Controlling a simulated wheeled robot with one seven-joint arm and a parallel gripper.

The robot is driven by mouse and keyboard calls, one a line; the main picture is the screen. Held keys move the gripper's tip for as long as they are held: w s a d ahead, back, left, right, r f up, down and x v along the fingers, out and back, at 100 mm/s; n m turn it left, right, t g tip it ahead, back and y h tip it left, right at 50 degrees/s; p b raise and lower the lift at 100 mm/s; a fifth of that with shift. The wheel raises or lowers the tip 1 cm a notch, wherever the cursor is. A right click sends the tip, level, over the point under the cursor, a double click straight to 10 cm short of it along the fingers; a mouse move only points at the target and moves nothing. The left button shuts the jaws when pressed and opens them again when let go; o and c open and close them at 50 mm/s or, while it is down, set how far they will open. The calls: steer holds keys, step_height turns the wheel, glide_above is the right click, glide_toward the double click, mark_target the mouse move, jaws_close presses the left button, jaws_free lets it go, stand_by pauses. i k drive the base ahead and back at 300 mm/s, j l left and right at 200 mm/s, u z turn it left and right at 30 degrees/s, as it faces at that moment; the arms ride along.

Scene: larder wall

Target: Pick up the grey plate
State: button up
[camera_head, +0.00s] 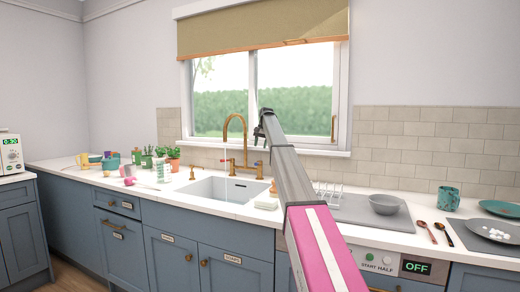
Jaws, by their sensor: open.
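The grey plate (480,229) lies at the far right on the worktop, on a dark grey mat, with several small white pieces on it. My gripper (262,120) is the small dark end of my arm, raised in front of the window near the tap. It is open, with nothing seen in it, and is far to the left of the plate and apart from it.
A teal plate (499,207) and a teal mug (449,199) stand behind the grey plate. Two spoons (427,231) lie to its left. A grey bowl (384,204) sits on a grey board. The sink (226,188) and tap (236,122) are at the middle left.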

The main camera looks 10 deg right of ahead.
mark_target(496, 232)
steer(key=k, duration=1.5)
